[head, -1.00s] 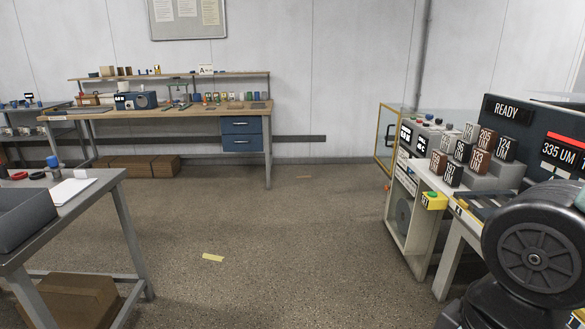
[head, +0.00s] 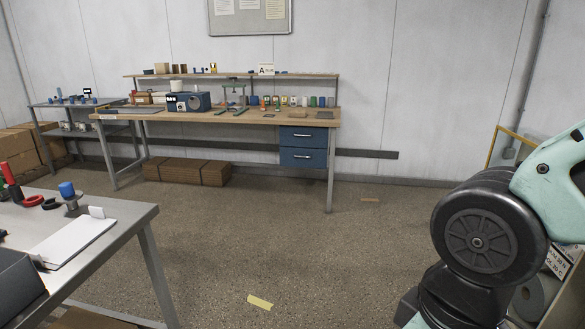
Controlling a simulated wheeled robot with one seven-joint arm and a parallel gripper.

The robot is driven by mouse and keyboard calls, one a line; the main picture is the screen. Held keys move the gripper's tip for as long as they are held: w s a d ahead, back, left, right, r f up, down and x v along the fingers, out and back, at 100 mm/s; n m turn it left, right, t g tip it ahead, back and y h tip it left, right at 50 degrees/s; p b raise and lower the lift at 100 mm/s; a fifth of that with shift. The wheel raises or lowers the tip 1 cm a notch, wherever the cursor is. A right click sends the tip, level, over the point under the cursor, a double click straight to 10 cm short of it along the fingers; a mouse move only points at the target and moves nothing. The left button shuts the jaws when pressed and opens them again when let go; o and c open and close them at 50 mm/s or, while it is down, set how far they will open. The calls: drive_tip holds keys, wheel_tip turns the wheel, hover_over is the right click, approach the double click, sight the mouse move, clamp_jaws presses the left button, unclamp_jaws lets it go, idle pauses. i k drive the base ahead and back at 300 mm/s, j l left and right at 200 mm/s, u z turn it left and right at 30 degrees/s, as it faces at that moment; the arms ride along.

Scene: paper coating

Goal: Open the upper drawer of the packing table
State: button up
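The packing table (head: 225,116) stands against the back wall, with a wooden top and a shelf above it. Two blue drawers hang under its right end. The upper drawer (head: 303,137) looks shut, with a pale bar handle across its front. The lower drawer (head: 302,158) is directly below and also looks shut. My arm fills the right side of the head view, far in front of the table and to its right. My gripper is outside the picture.
A grey metal table (head: 140,214) with a notepad and a dark tray stands at the near left. Flat cardboard (head: 187,171) lies under the packing table. Yellow tape (head: 260,302) is on the floor. The floor before the drawers is open. A glass-doored cabinet is partly hidden at right.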

sight(306, 131)
drive_tip(key=i, duration=4.05)
drive_tip(key=i+z, duration=0.15)
drive_tip(key=i, duration=0.35)
drive_tip(key=i+j+z, duration=0.15)
drive_tip(key=i, duration=0.35)
